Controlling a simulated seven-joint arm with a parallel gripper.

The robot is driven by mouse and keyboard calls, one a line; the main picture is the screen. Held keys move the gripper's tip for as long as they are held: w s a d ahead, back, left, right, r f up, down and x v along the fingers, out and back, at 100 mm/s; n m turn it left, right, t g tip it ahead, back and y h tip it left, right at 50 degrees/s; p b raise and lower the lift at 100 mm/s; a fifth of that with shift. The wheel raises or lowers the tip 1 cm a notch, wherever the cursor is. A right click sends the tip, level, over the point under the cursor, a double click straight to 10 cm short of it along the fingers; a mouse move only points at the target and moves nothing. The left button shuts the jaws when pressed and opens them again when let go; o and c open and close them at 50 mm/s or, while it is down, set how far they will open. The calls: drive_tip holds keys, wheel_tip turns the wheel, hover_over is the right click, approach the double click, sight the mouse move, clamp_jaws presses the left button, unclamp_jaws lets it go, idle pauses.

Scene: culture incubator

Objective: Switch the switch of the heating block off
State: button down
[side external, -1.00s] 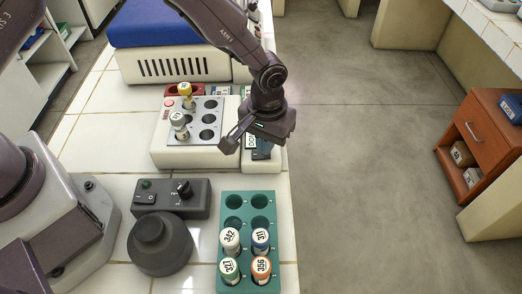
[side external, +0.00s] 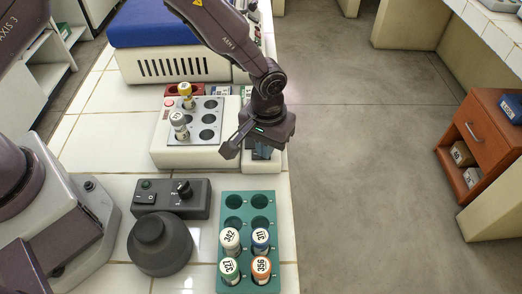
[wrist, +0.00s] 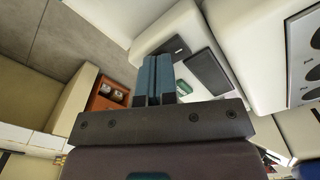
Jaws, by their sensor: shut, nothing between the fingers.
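The heating block (side external: 158,150) is a white box with a silver well plate on top, holding a yellow-capped vial (side external: 186,91) and a white-capped vial (side external: 178,120). My gripper (side external: 262,153) is just right of the block, pointing down, with blue fingers. In the wrist view the fingers (wrist: 154,62) are shut together and empty. The block's plate (wrist: 303,55) shows at the right edge there.
A teal rack (side external: 225,270) with several capped vials stands in front. A dark control box (side external: 165,210) with a knob and a round dark object (side external: 160,245) stand to its left. A blue-topped white appliance (side external: 180,68) is behind. The bench ends right of my gripper.

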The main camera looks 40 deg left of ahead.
sight(251, 160)
drive_tip(key=shift+r, duration=3.5)
drive_tip(key=s+a+r+m+t, duration=0.1)
drive_tip(key=s+a+r+t, duration=0.1)
drive_tip(key=s+a+r, duration=0.6)
drive_tip(key=s+a+r+m+t, duration=0.2)
drive_tip(key=s+a+r+t, duration=0.1)
drive_tip(key=s+a+r, duration=0.6)
drive_tip(key=s+r, duration=0.3)
drive_tip(key=r, duration=0.3)
drive_tip(key=shift+s+a+r+t, duration=0.25)
drive_tip(key=shift+s+a+t, duration=0.05)
drive_tip(key=shift+s, duration=0.05)
